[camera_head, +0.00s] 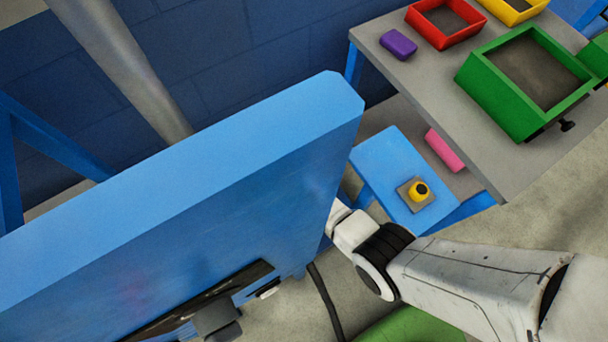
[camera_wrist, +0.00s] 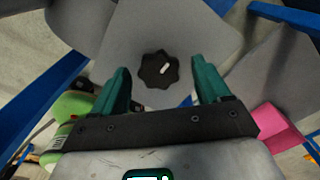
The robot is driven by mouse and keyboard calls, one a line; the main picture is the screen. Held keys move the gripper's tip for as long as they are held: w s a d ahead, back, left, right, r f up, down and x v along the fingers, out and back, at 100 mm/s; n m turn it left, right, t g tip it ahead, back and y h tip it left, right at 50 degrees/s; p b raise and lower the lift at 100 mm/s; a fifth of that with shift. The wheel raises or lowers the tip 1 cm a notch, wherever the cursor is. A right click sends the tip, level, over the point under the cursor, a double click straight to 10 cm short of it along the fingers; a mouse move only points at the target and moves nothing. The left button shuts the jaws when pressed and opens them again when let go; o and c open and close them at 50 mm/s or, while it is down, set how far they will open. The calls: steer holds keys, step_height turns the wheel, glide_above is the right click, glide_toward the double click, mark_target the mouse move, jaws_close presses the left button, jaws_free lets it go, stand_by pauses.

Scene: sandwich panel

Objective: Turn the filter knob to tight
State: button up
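In the wrist view a black scalloped knob (camera_wrist: 157,73) with a short white pointer mark sits on a grey plate (camera_wrist: 185,30). The mark slants to the upper right of the picture. No readable labels show beside the knob. My gripper (camera_wrist: 161,66) has its two teal fingers apart, one on each side of the knob, with gaps visible between them and it. I cannot tell how far the fingertips are from the plate. In the head view the gripper and the knob are hidden behind the big blue panel (camera_head: 180,225).
A grey table (camera_head: 440,105) at the upper right bears a red tray (camera_head: 420,27), a green tray (camera_head: 500,107) and a purple block (camera_head: 398,43). A blue stand (camera_head: 385,160) holds a yellow-and-black button (camera_head: 419,191). A pink block (camera_head: 444,149) lies on a lower shelf.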

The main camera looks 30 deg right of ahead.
step_height(320, 180, up, 11)
steer(key=p, duration=0.2)
steer(key=shift+f, duration=0.15)
stand_by(0.4)
stand_by(0.5)
